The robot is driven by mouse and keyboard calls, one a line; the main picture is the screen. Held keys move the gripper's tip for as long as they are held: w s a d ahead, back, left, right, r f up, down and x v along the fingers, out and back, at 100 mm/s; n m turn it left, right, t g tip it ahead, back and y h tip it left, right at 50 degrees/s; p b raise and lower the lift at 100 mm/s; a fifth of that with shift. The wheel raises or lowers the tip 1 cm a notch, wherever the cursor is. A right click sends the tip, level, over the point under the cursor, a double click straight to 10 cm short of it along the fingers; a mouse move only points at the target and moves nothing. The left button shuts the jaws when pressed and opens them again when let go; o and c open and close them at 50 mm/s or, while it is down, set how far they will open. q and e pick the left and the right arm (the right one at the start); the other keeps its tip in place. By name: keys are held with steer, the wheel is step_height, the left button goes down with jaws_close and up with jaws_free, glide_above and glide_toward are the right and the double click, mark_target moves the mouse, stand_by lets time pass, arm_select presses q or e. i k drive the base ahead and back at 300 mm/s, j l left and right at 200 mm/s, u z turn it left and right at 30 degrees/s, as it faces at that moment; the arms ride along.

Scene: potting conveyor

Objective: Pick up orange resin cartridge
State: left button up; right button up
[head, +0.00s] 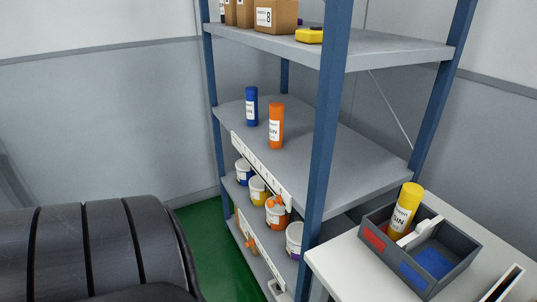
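An orange resin cartridge (276,126) with a white label stands upright on the middle shelf (330,165) of a blue-posted rack, near the shelf's front edge. A blue cartridge (251,106) stands upright behind it to the left, apart from it. A yellow cartridge (404,212) leans in a grey divided tray at the right. Neither of my grippers is in view. A large dark ribbed part, which looks like my own arm, fills the lower left.
The tray (447,273) stands on a white table (335,262). A blue post (325,130) rises right of the orange cartridge. The upper shelf (380,50) holds boxes (275,16) and a yellow item (309,35). Several tubs, including a yellow-labelled one (258,190), stand below. The middle shelf's right side is clear.

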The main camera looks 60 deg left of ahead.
mark_target(276, 110)
steer(key=i+j+u, duration=0.1)
steer(key=u, duration=1.35)
